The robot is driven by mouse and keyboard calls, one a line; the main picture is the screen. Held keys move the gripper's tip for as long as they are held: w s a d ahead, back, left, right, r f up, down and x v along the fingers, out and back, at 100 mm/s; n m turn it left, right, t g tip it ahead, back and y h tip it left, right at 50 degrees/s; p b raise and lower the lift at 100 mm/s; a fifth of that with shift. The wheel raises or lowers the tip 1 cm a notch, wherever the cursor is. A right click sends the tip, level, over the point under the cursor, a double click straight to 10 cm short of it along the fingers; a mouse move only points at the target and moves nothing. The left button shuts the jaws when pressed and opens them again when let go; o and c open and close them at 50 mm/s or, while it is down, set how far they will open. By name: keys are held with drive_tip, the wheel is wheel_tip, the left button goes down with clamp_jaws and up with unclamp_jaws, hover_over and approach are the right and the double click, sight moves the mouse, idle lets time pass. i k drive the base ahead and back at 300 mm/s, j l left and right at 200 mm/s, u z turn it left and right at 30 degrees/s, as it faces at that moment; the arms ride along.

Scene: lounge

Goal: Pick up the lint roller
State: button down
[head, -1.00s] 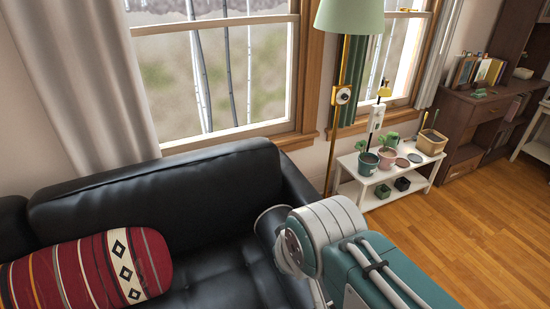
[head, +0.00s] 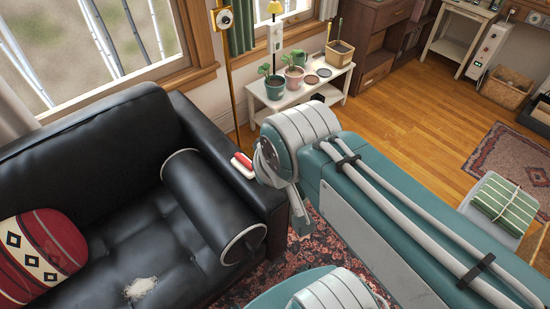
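A small red and white object (head: 243,163), which looks like the lint roller, lies on the arm of the black sofa (head: 120,190), at its far right end. It is partly hidden behind my arm, which crosses the right half of the head view. My gripper's fingers do not show in this view, so I cannot see where they are relative to the roller.
A black bolster (head: 208,200) and a striped red cushion (head: 42,255) lie on the sofa, with a pale fuzzy patch (head: 141,288) on the seat. A white bench (head: 300,100) with potted plants stands behind my arm. Wooden floor (head: 400,110) is open beyond.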

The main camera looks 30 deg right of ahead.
sight(243, 164)
drive_tip(key=l+z, duration=0.1)
drive_tip(key=l, duration=0.2)
drive_tip(key=u, duration=1.2)
drive_tip(key=k+l, duration=0.15)
drive_tip(key=k, duration=0.35)
drive_tip(key=k+l, duration=0.2)
drive_tip(key=k, duration=0.3)
